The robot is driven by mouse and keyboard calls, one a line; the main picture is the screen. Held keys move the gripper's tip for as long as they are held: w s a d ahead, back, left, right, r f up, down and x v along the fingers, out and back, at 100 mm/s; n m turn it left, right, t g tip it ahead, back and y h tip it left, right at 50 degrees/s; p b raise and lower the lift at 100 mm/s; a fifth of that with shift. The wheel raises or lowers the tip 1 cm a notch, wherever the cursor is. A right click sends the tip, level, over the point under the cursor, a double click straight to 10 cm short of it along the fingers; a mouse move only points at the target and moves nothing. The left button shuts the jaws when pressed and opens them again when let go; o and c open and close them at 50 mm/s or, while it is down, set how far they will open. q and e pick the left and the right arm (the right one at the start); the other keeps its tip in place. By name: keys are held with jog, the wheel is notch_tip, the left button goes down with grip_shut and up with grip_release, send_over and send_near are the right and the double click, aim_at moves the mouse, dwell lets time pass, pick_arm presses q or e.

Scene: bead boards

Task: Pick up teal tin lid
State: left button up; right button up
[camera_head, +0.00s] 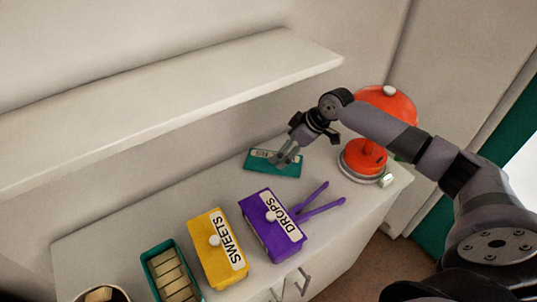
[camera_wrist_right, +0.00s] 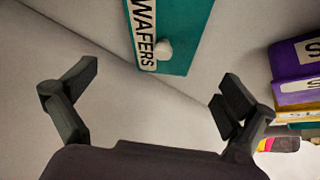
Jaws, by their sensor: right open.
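The teal tin lid (camera_head: 271,169) lies on the cabinet top near the wall, under the shelf. In the right wrist view the lid (camera_wrist_right: 186,38) shows at the top middle, with a white WAFERS label and a pale knob (camera_wrist_right: 163,49). My right gripper (camera_head: 287,155) is above the lid and hides part of it in the head view. In the wrist view the right gripper (camera_wrist_right: 155,90) is open and empty, with the lid beyond the fingertips. An open teal tin (camera_head: 148,256) holding wafers stands at the front left. My left gripper is not in view.
The shelf (camera_head: 170,95) overhangs behind.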

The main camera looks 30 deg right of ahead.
aim_at(257, 159)
jog(key=shift+w+a+f+p, duration=0.15)
jog(key=shift+a+f+p, duration=0.2)
jog(key=shift+f, duration=0.2)
jog(key=shift+w+a+f+p, duration=0.1)
jog(key=shift+a+f+p, duration=0.2)
jog(key=shift+f, duration=0.25)
jog(key=x, duration=0.3)
jog(key=shift+w+d+p, duration=0.1)
jog(key=shift+d+p, duration=0.05)
jog(key=shift+p, duration=0.15)
jog(key=shift+w+f, duration=0.15)
jog(key=shift+f, duration=0.3)
jog(key=c, duration=1)
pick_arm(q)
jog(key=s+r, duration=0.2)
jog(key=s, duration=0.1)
pick_arm(e)
jog(key=shift+c, duration=1.1)
